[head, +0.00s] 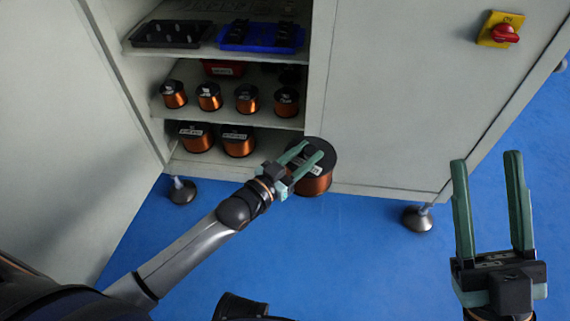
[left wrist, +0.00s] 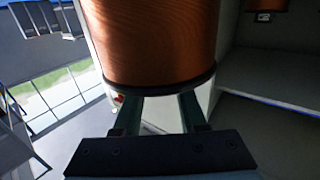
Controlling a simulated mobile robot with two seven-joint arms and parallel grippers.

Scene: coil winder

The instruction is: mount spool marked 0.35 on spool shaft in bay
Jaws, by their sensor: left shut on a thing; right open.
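A large copper-wound spool (head: 316,184) with black flanges is in my left gripper (head: 309,151), just outside the right side of the cabinet's lower opening. The green fingers lie across its top flange. In the left wrist view, the spool's copper winding (left wrist: 155,40) fills the upper middle, with the fingers (left wrist: 160,112) at its black flange. Any marking on this spool is not readable. My right gripper (head: 486,158) is open and empty at the right, over the blue floor. The spool shaft and its bay are not recognizable in these views.
The open cabinet's lowest shelf (head: 215,165) holds two large spools (head: 238,145). The shelf above holds several smaller spools (head: 209,97). A black tray (head: 170,34) and a blue tray (head: 260,37) sit higher. A red switch (head: 505,33) is on the right panel.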

